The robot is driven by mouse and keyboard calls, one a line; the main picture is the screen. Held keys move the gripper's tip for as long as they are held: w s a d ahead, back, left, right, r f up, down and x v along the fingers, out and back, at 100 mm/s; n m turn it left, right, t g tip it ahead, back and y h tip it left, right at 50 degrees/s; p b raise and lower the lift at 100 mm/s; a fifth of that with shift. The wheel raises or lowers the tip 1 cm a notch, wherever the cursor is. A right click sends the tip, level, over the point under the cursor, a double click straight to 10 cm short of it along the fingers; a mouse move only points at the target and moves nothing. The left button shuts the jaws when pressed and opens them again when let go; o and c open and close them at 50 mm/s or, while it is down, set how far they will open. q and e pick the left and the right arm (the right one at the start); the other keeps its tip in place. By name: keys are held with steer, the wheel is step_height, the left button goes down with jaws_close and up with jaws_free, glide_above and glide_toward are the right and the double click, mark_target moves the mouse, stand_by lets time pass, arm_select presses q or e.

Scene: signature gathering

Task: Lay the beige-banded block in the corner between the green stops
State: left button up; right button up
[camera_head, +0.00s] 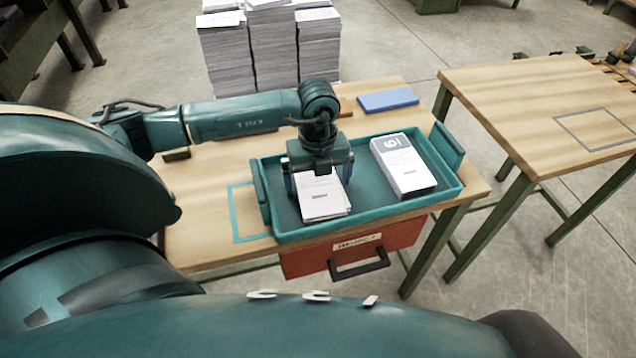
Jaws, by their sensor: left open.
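My left gripper (319,177) points down into a green tray (375,217) on the near table. Its open fingers stand on either side of a white paper block (323,202) in the tray's left part. The gripper covers that block's far end, and I cannot make out a beige band on it. A second white block (405,168) with a grey-blue band and a numeral lies in the tray's right part. Upright green plates stand at the tray's left end (260,190) and right end (447,146); I cannot tell whether these are the stops. My right gripper is not in view.
A green outline (236,214) marks the table left of the tray. A blue pad (388,99) lies behind it. A red drawer (352,249) hangs below. A second table (540,95) at right has a grey outlined area. Tall paper stacks (270,50) stand behind.

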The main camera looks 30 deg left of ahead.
mark_target(317, 180)
arm_select(q)
steer(key=shift+r, duration=0.1)
steer(key=c, duration=1.3)
steer(key=shift+o, duration=0.2)
step_height(317, 180, up, 10)
